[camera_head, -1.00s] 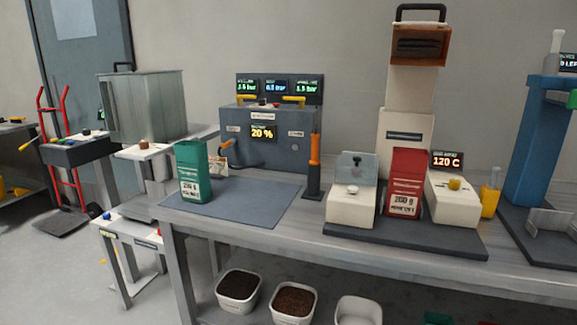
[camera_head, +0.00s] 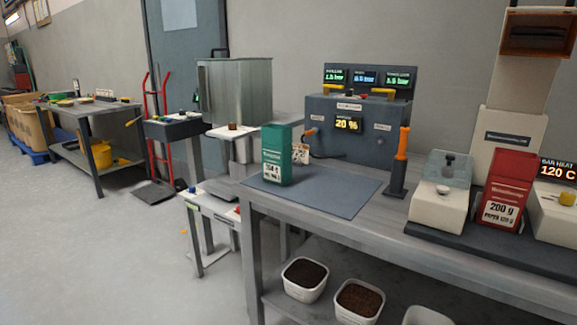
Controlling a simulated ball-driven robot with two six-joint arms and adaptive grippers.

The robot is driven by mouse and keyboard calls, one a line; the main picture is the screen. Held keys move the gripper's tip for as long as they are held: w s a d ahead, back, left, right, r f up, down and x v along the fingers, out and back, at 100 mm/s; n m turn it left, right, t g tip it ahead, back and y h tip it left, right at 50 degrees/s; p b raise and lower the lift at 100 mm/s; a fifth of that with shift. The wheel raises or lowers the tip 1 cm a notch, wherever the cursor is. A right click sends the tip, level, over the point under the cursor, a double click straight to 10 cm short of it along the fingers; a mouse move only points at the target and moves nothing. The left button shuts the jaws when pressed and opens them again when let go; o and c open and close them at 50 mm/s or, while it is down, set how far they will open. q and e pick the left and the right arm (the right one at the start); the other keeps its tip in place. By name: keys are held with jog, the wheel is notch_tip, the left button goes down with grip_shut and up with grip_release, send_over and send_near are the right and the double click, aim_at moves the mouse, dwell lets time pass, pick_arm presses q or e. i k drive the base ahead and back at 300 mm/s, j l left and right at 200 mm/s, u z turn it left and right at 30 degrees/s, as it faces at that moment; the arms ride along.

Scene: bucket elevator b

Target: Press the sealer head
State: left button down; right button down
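The sealer (camera_head: 510,135) stands at the right of the bench, a cream column with a brown, open-fronted head (camera_head: 534,33) at its top, partly cut by the frame edge. A red bag (camera_head: 508,188) stands upright at the base of the column, between two cream blocks. A small display reading 120 C (camera_head: 557,168) sits to its right. A green bag (camera_head: 276,155) stands upright on the grey mat (camera_head: 330,190), left of the sealer. Neither of my grippers shows in the view.
The bench (camera_head: 400,240) runs along the right, with white tubs (camera_head: 304,280) on its lower shelf. A grey control box (camera_head: 350,120) and an orange-handled tool (camera_head: 402,150) stand on it. A red hand truck (camera_head: 160,120) and another table (camera_head: 90,110) are at left. The left floor is open.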

aim_at(525, 72)
jog(key=z, duration=0.4)
jog(key=i+j+z, duration=0.1)
jog(key=z, duration=0.3)
jog(key=j+z, duration=0.1)
jog(key=z, duration=0.3)
jog(key=i+j+z, duration=0.1)
jog(key=z, duration=0.3)
jog(key=j+z, duration=0.1)
jog(key=z, duration=0.3)
